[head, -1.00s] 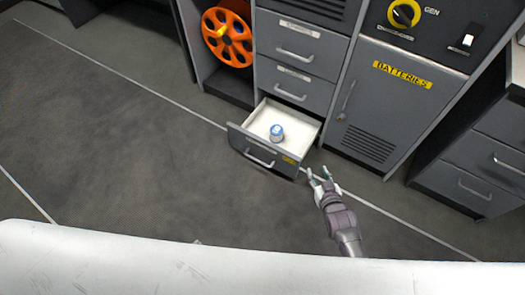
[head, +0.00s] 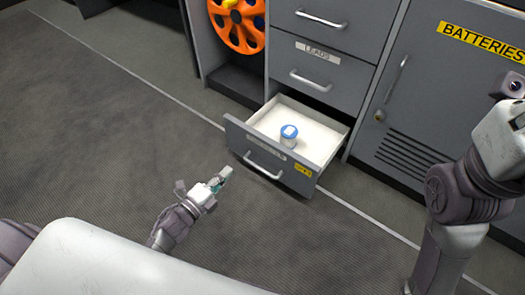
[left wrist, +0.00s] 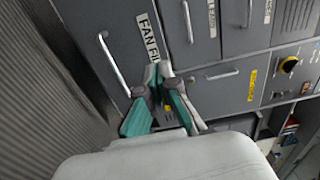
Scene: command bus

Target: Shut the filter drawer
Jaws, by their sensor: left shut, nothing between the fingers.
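The filter drawer (head: 237,141) is the lowest in the grey cabinet and stands pulled out. Its grey front has a bar handle, a label and a yellow sticker. A small blue-lidded jar (head: 289,136) stands inside on the white bottom. My left gripper (head: 224,176) is shut and empty, just left of the drawer front in the head view. In the left wrist view, the gripper (left wrist: 158,72) shows before the drawer front (left wrist: 122,28), whose label begins "FAN FIL"; I cannot tell if they touch. My right arm is at the right; its gripper is not visible.
Two shut drawers (head: 320,48) are above, one labelled LEADS. The shut BATTERIES cabinet door (head: 408,100) is to the right. An orange reel (head: 236,24) sits in an open bay to the left. The dark floor (head: 95,130) before the drawer is clear.

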